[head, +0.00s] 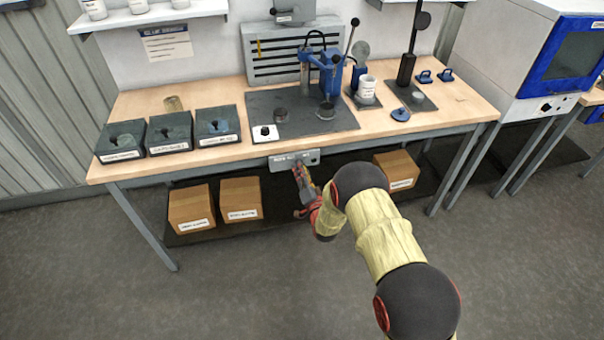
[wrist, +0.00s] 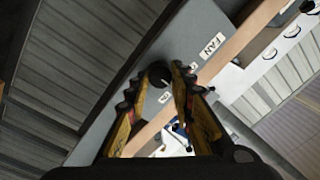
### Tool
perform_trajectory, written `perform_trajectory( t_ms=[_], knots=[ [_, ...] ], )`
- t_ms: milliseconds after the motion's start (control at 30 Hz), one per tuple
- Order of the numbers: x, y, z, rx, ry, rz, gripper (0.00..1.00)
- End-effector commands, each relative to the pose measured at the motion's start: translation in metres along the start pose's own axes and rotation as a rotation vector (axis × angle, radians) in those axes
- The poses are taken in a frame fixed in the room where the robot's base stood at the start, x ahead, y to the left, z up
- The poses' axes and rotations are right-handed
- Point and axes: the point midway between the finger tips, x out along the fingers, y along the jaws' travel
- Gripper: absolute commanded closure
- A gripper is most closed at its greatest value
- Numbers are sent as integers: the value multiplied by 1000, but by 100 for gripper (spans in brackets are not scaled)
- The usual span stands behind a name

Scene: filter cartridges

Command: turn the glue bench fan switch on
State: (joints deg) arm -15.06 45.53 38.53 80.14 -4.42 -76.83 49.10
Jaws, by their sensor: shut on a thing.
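The glue bench fan switch is a dark round knob (wrist: 158,73) on a grey panel (wrist: 198,28) with a label reading FAN in the wrist view. In the head view this panel (head: 284,163) hangs under the front edge of the workbench. My gripper (head: 301,169) is at the panel's face and covers the knob there. In the wrist view my gripper's fingers (wrist: 157,82) stand on either side of the knob, shut on it. A pale mark shows on the knob; its exact setting is too small to read.
The workbench (head: 440,121) overhangs the panel. Cardboard boxes (head: 241,198) sit on the shelf below. The floor in front is clear.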

Motion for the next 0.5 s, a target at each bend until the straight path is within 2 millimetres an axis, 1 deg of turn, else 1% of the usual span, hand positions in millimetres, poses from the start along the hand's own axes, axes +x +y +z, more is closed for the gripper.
perform_trajectory(
  t_ms=[200, 500],
  knots=[
    [0, 2, 1, 200, 16, -3, 100],
    [0, 3, 1, 424, 33, -5, 100]
  ],
)
